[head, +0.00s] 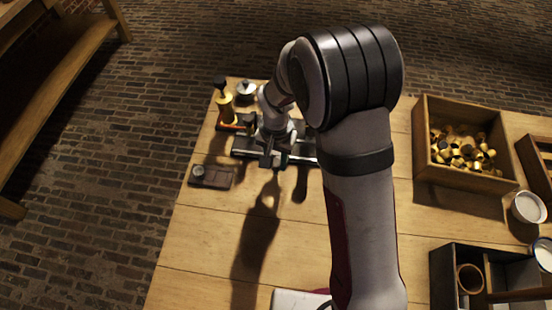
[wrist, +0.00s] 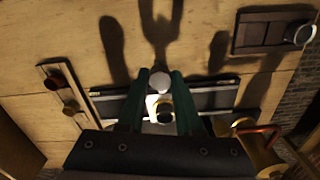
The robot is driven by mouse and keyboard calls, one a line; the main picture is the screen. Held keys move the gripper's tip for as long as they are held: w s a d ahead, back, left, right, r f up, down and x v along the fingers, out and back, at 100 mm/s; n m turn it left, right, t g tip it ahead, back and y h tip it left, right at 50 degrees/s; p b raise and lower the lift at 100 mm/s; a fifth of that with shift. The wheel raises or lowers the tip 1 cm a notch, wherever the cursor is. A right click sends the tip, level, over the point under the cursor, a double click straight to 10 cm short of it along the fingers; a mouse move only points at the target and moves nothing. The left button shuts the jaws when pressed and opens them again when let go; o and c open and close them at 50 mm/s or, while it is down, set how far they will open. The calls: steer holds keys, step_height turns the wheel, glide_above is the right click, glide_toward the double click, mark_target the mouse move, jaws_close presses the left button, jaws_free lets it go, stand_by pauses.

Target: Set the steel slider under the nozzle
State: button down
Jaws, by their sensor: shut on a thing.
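In the wrist view a pale round knob (wrist: 159,83) sits between the green fingers of my gripper (wrist: 160,76). A pale plate with a dark-centred brass ring (wrist: 164,110) lies just behind it; these look like parts of the steel slider. They are over a long dark rail (wrist: 210,95). My gripper is shut on the slider's knob. In the head view my gripper (head: 273,158) is down at the rail (head: 243,150), and the slider is hidden. A brass device with a black top (head: 224,106), likely bearing the nozzle, stands behind the rail's left end.
A dark block with a round cup (head: 210,176) lies in front of the rail's left end. A metal pot (head: 246,90) stands behind. A wooden strip with red and brass knobs (wrist: 46,76) lies beside the rail. A crate (head: 463,179) of brass pieces stands right.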

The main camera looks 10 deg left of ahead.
steer(key=shift+a, duration=0.15)
steer(key=a, duration=0.8)
steer(key=shift+a, duration=0.15)
steer(key=c, duration=0.6)
jaws_free()
steer(key=shift+r, duration=0.1)
step_height(320, 180, up, 16)
steer(key=shift+f, duration=0.15)
